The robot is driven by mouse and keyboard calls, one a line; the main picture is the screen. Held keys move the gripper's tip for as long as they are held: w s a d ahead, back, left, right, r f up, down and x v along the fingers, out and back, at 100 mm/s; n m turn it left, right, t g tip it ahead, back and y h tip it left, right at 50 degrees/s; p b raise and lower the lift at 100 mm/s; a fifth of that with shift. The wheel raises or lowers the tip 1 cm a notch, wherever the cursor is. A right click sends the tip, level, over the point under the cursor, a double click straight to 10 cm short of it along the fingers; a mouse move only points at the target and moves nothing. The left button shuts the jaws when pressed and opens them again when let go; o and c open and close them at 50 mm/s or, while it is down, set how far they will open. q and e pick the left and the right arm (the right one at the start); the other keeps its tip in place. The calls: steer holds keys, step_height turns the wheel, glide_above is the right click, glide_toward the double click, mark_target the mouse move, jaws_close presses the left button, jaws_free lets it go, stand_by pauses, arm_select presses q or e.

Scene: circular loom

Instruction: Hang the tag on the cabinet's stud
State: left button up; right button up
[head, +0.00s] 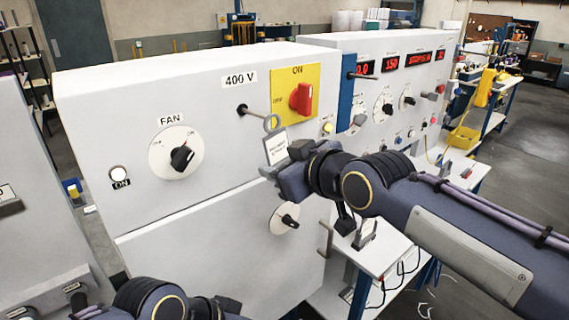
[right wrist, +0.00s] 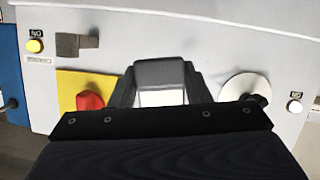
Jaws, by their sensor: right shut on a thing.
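The tag (head: 276,148) is a small white card with printed text and a grey ring (head: 271,123) at its top. My right gripper (head: 277,172) is shut on the tag's lower part and holds it upright before the cabinet (head: 220,195). The stud (head: 254,113) is a thin metal rod sticking out between the 400 V label and the yellow plate. Its tip meets the ring's upper left edge in the head view; I cannot tell whether it is inside the ring. In the right wrist view the white tag (right wrist: 161,97) shows between the fingers; the stud is hidden.
A red switch (head: 301,98) on a yellow plate sits right of the stud. A FAN knob (head: 182,157) is to the left, and another knob (head: 289,221) is below my right gripper. A blue post (head: 346,92) and a panel with red displays stand further right.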

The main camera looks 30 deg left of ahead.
steer(key=shift+w+a, duration=0.25)
steer(key=shift+a, duration=0.35)
steer(key=shift+w+a+p, duration=0.1)
steer(key=shift+a+p, duration=0.2)
steer(key=shift+p, duration=0.05)
steer(key=shift+f, duration=0.25)
stand_by(0.5)
steer(key=o, duration=1.2)
steer(key=shift+c, duration=0.2)
steer(key=shift+d+b, duration=0.15)
steer(key=shift+b, duration=0.2)
steer(key=b+v, duration=0.2)
steer(key=v, duration=0.6)
steer(key=shift+d+f+b, duration=0.2)
steer(key=shift+d+b, duration=0.15)
steer(key=shift+d, duration=0.1)
